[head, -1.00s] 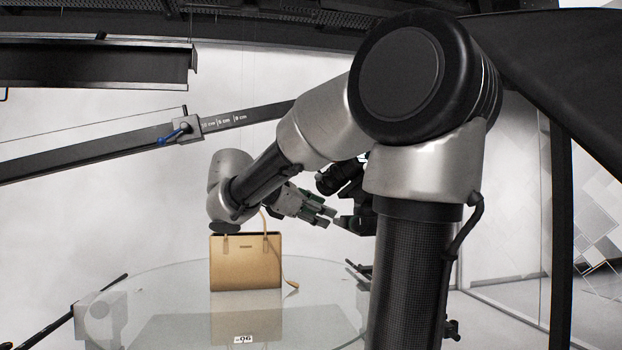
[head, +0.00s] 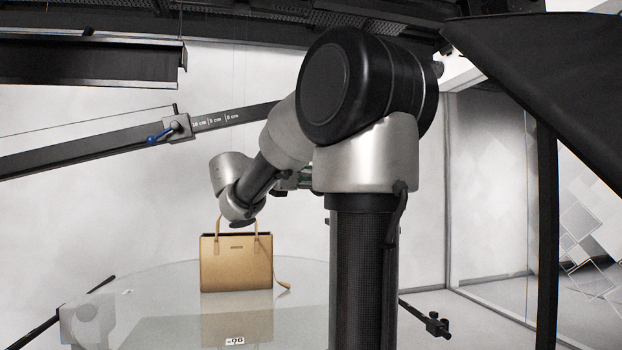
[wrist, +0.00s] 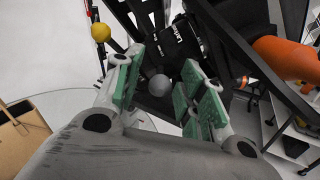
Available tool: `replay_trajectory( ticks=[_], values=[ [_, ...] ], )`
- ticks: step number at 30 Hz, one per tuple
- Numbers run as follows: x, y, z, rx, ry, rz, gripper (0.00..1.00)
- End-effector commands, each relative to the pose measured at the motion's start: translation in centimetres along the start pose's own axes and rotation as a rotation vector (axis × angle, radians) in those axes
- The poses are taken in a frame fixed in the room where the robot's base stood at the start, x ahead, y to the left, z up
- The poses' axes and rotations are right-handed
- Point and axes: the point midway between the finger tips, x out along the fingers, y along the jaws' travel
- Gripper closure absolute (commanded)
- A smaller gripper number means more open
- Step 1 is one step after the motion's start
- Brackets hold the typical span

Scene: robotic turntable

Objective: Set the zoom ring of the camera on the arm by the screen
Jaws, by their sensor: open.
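In the wrist view my gripper (wrist: 162,62) is open, with green pads on both sides and nothing held between them. A black camera (wrist: 188,42) with white lettering on its barrel lies just beyond the fingertips, nearer the right finger. I cannot tell if a finger touches it, and its zoom ring is not clearly readable. A grey ball-like knob (wrist: 158,85) on a black part shows between the fingers. In the head view my arm hides the camera and most of my gripper; only a small green bit of it shows.
A tan handbag (head: 236,268) stands on the glass turntable (head: 160,287); its edge also shows in the wrist view (wrist: 24,130). A yellow ball (wrist: 101,32) and an orange part (wrist: 285,60) flank the camera. A dark rail (head: 90,150) crosses at the left.

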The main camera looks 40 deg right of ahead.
Motion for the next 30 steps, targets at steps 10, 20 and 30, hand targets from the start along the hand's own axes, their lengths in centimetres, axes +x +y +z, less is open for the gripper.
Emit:
replay_trajectory(
  ticks=[10, 20, 30],
  values=[
    [0.01, 0.02, -0.03, 0.001, 0.001, 0.000, 0.85],
    [0.01, 0.15, 0.08, 0.003, 0.011, -0.011, 1.00],
    [0.06, 0.95, 0.82, 0.008, 0.123, -0.126, 1.00]
  ],
)
